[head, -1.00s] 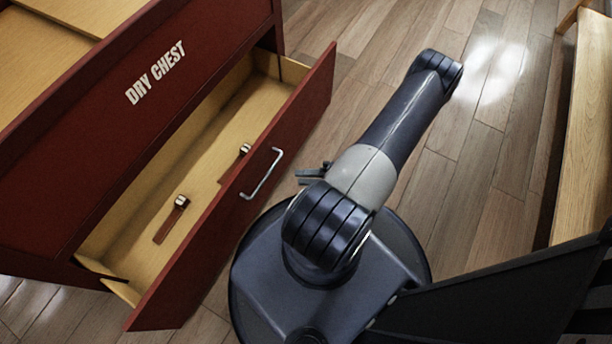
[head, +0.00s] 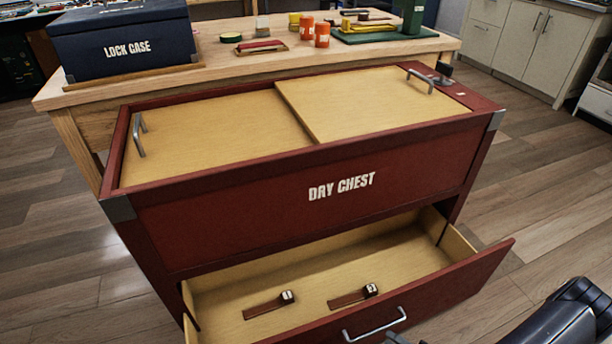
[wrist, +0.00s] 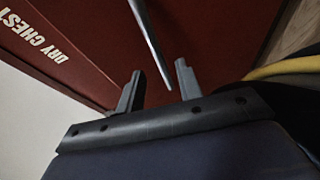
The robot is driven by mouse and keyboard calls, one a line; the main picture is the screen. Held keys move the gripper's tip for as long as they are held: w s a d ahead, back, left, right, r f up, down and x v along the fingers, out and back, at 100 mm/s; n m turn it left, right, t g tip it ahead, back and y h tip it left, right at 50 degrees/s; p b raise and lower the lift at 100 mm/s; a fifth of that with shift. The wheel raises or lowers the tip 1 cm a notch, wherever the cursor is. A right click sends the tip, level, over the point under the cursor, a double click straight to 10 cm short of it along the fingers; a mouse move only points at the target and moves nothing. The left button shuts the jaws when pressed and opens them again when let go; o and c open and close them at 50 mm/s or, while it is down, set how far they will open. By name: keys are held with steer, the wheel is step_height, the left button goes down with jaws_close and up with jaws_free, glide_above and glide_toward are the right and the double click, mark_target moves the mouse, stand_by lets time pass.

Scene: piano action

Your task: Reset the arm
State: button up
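My gripper shows in the wrist view (wrist: 158,88) with its two grey fingers apart and nothing held between them. A metal bar (wrist: 149,40), which looks like the drawer handle, runs down towards the gap between the fingertips; I cannot tell how deep it lies. In the head view the red chest's drawer (head: 440,285) is pulled open, with its silver handle (head: 375,327) on the front. Part of my arm (head: 560,322) shows at the bottom right. Only a small dark bit near the handle at the bottom edge may be my gripper; the rest is out of frame.
Two small brown pieces with light-topped blocks (head: 268,305) (head: 352,299) lie in the drawer. The DRY CHEST (head: 310,205) has two lid panels with handles. Behind it a wooden bench (head: 225,72) carries a blue LOCK CASE (head: 130,45) and orange jars (head: 322,36). Floor at right is clear.

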steer(key=shift+b+x, duration=0.4)
steer(key=shift+x, duration=1.85)
steer(key=shift+r, duration=0.1)
